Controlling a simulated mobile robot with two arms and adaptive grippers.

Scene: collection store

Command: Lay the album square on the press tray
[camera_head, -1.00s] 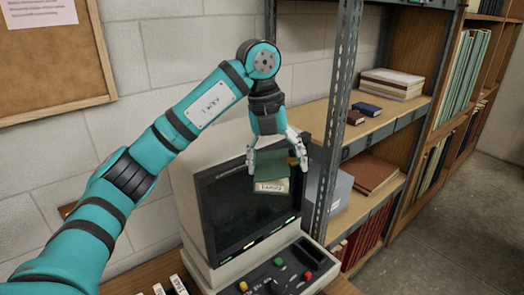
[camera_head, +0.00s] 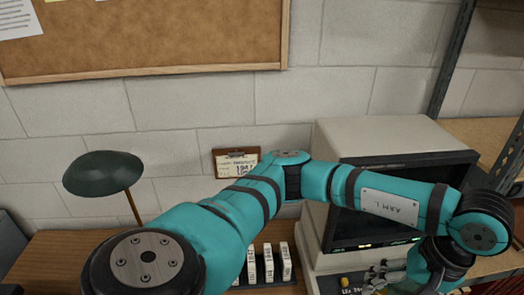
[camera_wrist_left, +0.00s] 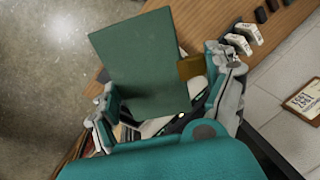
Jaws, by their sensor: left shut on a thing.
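The album (camera_wrist_left: 140,65) has a plain dark green cover and fills the upper middle of the left wrist view, with a brown patch at its right edge. My left gripper (camera_wrist_left: 165,100) is shut on it, with one finger on each side. In the head view the left gripper (camera_head: 388,276) is low on the right in front of the console, and the album is not visible there. I cannot make out a press tray in either view. My right gripper is not in view.
A beige console with a dark screen (camera_head: 352,222) stands behind my left arm. A green lamp (camera_head: 103,173), a framed card (camera_head: 236,162) and several white labelled blocks (camera_head: 268,265) are on or above the wooden desk (camera_head: 60,262). Metal shelving (camera_head: 451,55) stands at right.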

